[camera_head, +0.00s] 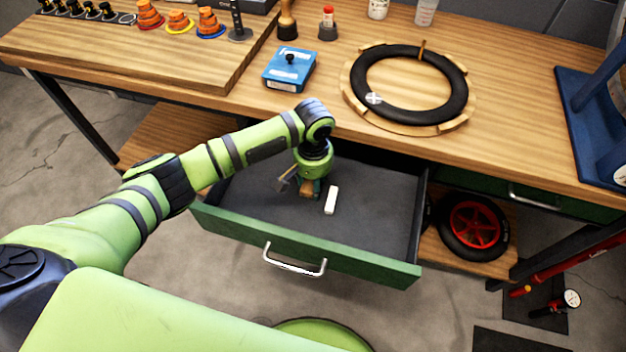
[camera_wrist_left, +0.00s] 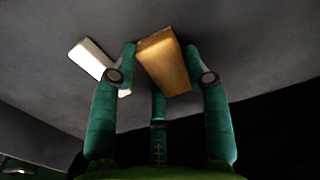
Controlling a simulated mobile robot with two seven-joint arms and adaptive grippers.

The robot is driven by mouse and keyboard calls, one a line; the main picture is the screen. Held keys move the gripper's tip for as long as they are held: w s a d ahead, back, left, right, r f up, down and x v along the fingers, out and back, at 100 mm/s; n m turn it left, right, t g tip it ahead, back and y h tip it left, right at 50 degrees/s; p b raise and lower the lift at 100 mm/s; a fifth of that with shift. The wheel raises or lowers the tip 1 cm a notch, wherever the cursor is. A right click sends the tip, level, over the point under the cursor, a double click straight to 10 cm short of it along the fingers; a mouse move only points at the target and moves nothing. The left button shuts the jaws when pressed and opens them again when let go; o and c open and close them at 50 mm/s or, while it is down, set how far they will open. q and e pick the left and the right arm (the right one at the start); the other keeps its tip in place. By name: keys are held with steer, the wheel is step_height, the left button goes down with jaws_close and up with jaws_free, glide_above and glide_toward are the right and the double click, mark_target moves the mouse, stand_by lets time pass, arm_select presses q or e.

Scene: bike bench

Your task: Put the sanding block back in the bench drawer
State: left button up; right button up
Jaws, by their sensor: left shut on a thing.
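The sanding block, a tan-brown block, shows in the left wrist view (camera_wrist_left: 165,62) between the fingertips of my left gripper (camera_wrist_left: 163,70). The gripper is shut on it. In the head view my left gripper (camera_head: 307,187) points down inside the open bench drawer (camera_head: 375,205), over its dark grey floor. The block is mostly hidden by the gripper there. I cannot tell whether it touches the drawer floor. The drawer has a green front and a metal handle and is pulled well out. My right gripper is not in view.
A white bar (camera_head: 331,200) lies in the drawer just right of the gripper. The wooden bench top (camera_head: 225,112) overhangs the drawer's back. A blue box (camera_head: 289,69) and a black tyre (camera_head: 408,85) sit on it. The drawer's right side is clear.

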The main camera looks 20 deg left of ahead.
arm_select(q)
steer(key=shift+f, duration=0.2)
steer(key=o, duration=1.1)
steer(key=shift+c, duration=0.2)
steer(key=shift+r, duration=0.1)
step_height(320, 180, up, 12)
steer(key=shift+r, duration=0.15)
